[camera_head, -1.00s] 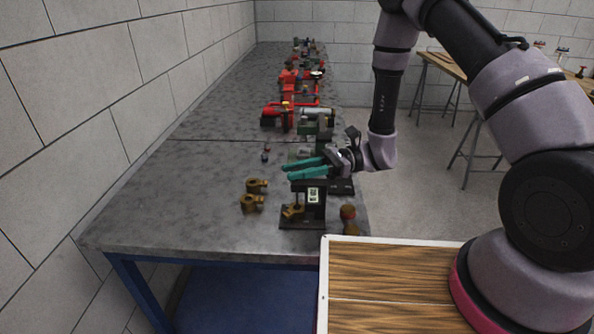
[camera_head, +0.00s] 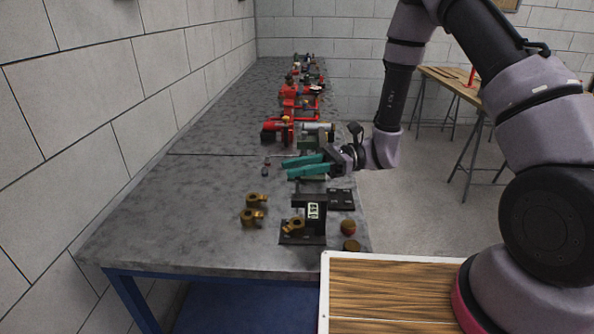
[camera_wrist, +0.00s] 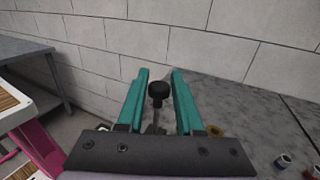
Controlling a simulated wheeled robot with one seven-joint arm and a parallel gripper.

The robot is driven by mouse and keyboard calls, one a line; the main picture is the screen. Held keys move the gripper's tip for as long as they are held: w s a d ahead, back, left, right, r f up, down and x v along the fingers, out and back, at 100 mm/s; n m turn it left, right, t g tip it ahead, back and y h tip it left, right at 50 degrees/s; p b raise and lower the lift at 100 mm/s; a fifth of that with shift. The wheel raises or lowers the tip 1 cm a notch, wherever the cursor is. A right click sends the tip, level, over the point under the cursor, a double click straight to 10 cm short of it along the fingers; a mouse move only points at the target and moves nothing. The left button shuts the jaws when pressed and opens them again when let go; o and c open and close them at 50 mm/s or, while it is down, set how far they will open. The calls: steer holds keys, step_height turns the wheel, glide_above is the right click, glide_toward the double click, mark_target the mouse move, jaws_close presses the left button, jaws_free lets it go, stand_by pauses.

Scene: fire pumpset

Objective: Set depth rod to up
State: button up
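A black stand (camera_head: 316,212) with a pale scale label is on the near part of the bench, with a brass part (camera_head: 293,226) at its left. My gripper (camera_head: 287,167) has two teal fingers and is above and beyond the stand in the head view. In the wrist view the fingers (camera_wrist: 159,73) are apart. A black round knob (camera_wrist: 159,90) on a thin stem shows between them, with no clear contact. It may be the top of the depth rod; I cannot tell. I cannot make out the rod in the head view.
Two brass fittings (camera_head: 254,217) lie left of the stand on the grey bench (camera_head: 180,220). Round brownish caps (camera_head: 348,227) are at its right. Red pump parts (camera_head: 280,130) line the bench farther back. A wall (camera_head: 100,100) runs along the left. The bench's left part is clear.

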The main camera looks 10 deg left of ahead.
steer(key=o, duration=0.3)
steer(key=shift+d, duration=0.1)
steer(key=v, duration=1)
steer(key=shift+w+d, duration=0.2)
steer(key=shift+d, duration=0.05)
steer(key=shift+r, duration=0.1)
steer(key=s+d+r+n+t+h, duration=0.4)
steer(key=d+r+t+h, duration=0.3)
steer(key=d+r, duration=0.3)
steer(key=s+d+r+n+t+h, duration=0.4)
steer(key=d+r+t+h, duration=0.3)
steer(key=d+r, duration=0.4)
step_height(320, 180, up, 5)
steer(key=shift+s+r+n+t, duration=0.25)
steer(key=shift+s+n+t, duration=0.05)
steer(key=shift+s+t, duration=0.2)
